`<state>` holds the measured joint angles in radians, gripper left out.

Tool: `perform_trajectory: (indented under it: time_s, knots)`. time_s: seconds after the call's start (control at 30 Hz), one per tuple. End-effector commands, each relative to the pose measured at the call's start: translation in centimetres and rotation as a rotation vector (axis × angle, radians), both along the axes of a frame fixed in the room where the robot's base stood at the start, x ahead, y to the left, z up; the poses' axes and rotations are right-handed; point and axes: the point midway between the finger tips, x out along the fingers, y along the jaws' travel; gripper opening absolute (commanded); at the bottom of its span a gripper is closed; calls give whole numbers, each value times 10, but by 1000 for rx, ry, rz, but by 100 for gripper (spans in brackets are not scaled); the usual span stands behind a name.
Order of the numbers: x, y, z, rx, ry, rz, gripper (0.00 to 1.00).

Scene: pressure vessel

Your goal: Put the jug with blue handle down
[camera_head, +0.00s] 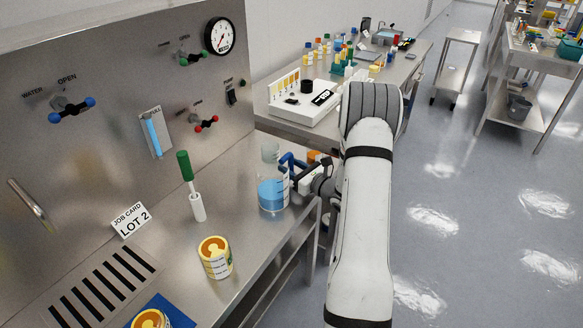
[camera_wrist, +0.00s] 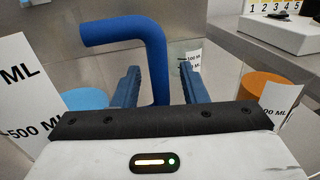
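The jug with blue handle (camera_head: 271,194) is clear, with blue liquid and a white label. It appears to stand upright on the steel bench near its right edge. Its blue handle (camera_head: 289,162) points toward my gripper (camera_head: 303,176). In the wrist view, the handle (camera_wrist: 157,65) rises between the two fingers of my gripper (camera_wrist: 165,88). A gap shows between the handle and the right finger, so the fingers look open around it. The jug's blue liquid (camera_wrist: 85,98) shows at the left. The jug's base is not visible in the wrist view.
A yellow-labelled tin (camera_head: 215,257) and a green-handled brush in a white holder (camera_head: 198,207) stand left of the jug. An orange container (camera_wrist: 262,86) is at the right in the wrist view. A panel with valves and a gauge (camera_head: 219,36) rises behind the bench.

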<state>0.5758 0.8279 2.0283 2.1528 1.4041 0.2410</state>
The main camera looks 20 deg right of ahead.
Motion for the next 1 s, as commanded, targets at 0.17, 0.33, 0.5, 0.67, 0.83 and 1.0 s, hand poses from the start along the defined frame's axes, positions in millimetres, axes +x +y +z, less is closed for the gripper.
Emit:
perform_trajectory:
  time_s: [0.17, 0.33, 0.5, 0.67, 0.83, 1.0]
  knots:
    - [-21, -10, 0, 1, 0, -4, 39]
    - [-57, -25, 0, 0, -1, -5, 39]
    - [-88, -38, 1, -1, 0, -4, 39]
    - [-105, -44, 2, 0, -1, -2, 39]
    - [-111, -46, 3, 0, 0, 0, 39]
    - [-111, -46, 3, 0, 0, 0, 39]
